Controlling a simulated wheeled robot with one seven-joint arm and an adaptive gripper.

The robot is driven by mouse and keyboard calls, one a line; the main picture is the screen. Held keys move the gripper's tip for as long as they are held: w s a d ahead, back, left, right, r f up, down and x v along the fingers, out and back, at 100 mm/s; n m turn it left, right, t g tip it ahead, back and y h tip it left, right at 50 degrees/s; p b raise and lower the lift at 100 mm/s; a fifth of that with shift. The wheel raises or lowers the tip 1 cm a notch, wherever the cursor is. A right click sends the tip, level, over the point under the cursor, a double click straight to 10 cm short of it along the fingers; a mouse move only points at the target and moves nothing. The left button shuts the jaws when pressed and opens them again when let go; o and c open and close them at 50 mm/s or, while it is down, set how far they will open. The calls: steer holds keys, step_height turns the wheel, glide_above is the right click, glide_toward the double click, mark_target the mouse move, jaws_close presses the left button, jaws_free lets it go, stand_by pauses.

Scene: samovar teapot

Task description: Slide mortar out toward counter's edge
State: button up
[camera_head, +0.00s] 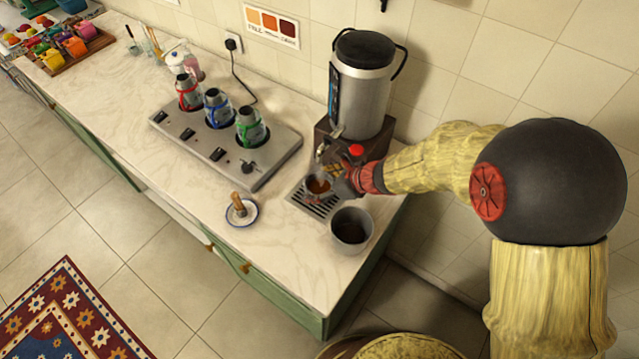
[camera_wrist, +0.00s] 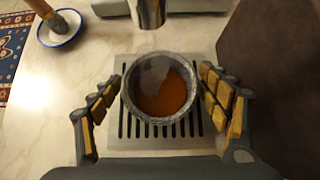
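The mortar (camera_head: 318,186) is a small grey, stone-like bowl holding amber-brown liquid. It stands upright on the slotted drip tray (camera_head: 300,200), under the tap of the samovar (camera_head: 362,85). In the wrist view the mortar (camera_wrist: 160,120) sits between the two fingers of my gripper (camera_wrist: 161,80), which are spread on either side of it. Narrow gaps seem to show beside the rim, so I see no firm grip. In the head view my gripper (camera_head: 342,187) reaches in from the right, and its far finger is partly hidden.
A grey metal pot (camera_head: 352,228) stands close in front of the drip tray. A pestle (camera_head: 238,203) rests on a saucer (camera_head: 250,216) to the left. A burner unit (camera_head: 190,140) with several flasks stands behind. The counter front (camera_head: 292,268) is clear.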

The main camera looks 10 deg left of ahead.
steer(key=c, duration=1.4)
